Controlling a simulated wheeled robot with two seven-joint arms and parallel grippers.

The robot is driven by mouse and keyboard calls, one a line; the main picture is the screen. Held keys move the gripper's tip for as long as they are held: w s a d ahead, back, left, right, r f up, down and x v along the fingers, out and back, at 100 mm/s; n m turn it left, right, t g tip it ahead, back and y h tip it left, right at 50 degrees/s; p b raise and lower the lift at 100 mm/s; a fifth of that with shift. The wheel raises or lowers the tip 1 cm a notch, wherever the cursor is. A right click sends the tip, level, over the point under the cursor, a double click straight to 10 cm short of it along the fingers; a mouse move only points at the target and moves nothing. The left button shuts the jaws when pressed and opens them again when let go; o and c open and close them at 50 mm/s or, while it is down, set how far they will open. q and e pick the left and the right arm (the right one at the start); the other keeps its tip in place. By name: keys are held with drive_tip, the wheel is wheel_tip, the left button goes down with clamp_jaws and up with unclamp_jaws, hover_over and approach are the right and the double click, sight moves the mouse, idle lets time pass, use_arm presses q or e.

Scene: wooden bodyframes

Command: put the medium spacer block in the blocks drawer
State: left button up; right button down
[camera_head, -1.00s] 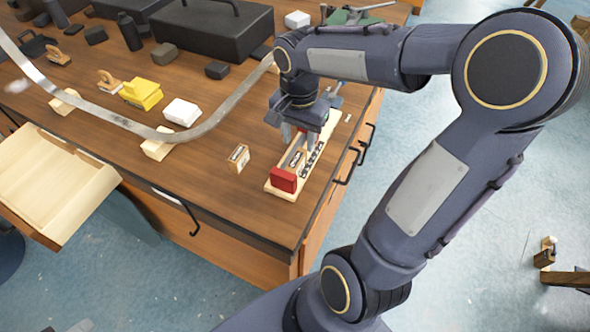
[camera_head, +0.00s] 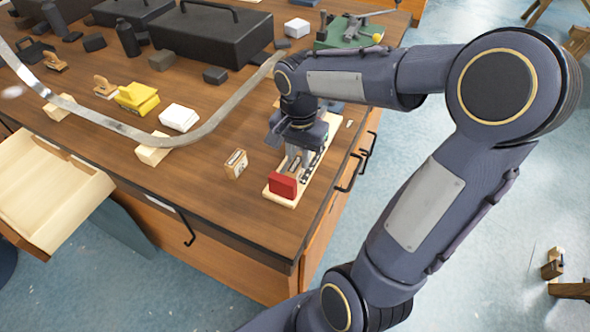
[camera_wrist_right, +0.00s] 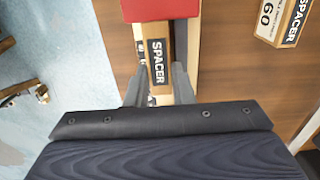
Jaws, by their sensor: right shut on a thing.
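A pale wooden spacer block (camera_wrist_right: 157,60) with a black SPACER label lies in a narrow light wood rack (camera_head: 276,193) with a red end block (camera_head: 283,185). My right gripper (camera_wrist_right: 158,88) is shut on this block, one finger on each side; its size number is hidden. In the head view my right gripper (camera_head: 294,157) reaches down into the rack. Another spacer block (camera_head: 236,163) stands on the table left of the rack; it reads 60 in the wrist view (camera_wrist_right: 283,18). An open, empty-looking pale drawer (camera_head: 88,195) juts out at left. My left gripper is not in view.
A curved metal strip (camera_head: 110,127) on wooden blocks crosses the table. A white block (camera_head: 180,117), a yellow block (camera_head: 137,98) and black cases (camera_head: 212,40) stand farther back. The front right tabletop is mostly clear.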

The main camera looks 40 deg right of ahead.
drive_tip(key=shift+r, duration=0.1)
idle(0.4)
drive_tip(key=shift+d, duration=0.15)
drive_tip(key=shift+w+d, duration=0.15)
drive_tip(key=shift+d, duration=0.35)
wheel_tip(320, 180, up, 7)
drive_tip(key=p, duration=0.6)
idle(0.5)
